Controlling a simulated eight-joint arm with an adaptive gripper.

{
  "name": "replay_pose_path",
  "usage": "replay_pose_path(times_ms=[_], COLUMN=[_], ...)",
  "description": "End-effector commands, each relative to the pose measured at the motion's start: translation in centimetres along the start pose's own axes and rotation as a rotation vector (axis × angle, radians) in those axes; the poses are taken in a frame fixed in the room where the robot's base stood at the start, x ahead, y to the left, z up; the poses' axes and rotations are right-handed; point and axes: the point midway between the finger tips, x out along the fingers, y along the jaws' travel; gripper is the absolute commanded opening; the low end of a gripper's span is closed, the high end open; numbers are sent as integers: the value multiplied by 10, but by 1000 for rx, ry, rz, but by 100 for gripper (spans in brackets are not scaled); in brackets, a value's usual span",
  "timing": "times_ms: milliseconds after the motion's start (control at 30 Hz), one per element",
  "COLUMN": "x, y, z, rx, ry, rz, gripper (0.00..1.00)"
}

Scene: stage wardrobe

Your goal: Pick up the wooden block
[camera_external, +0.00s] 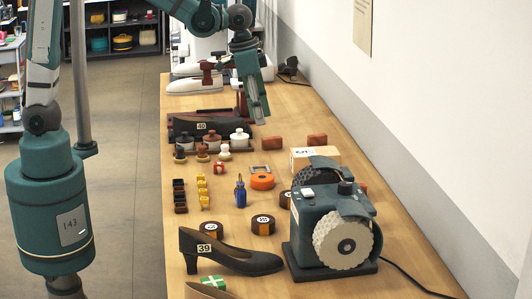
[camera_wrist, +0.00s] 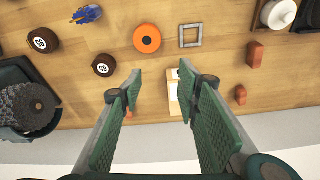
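A pale wooden block (camera_external: 315,158) with a white label lies on the table behind the grinder, near the wall side. In the wrist view the block (camera_wrist: 174,97) shows between my fingers, close to the right one, which hides part of it. My gripper (camera_wrist: 160,88) is open and empty. In the external view my gripper (camera_external: 259,112) hangs above the table, farther back than the block and to its left.
A teal grinder (camera_external: 330,220) stands just in front of the block. Two reddish-brown blocks (camera_external: 271,143) (camera_external: 317,140) lie behind it. An orange tape roll (camera_external: 262,181) and a grey square frame (camera_external: 261,170) lie to its left. The wall runs along the right.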

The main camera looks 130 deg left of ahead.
Motion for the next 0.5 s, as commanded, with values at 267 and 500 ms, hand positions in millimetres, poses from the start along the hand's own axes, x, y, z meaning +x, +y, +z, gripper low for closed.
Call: replay_pose_path(times_ms=[267,500], x=[28,56], y=[-74,-141], z=[-23,-33], rx=[-88,-161], ry=[-57,-106], rz=[-13,-18], gripper=[33,33])
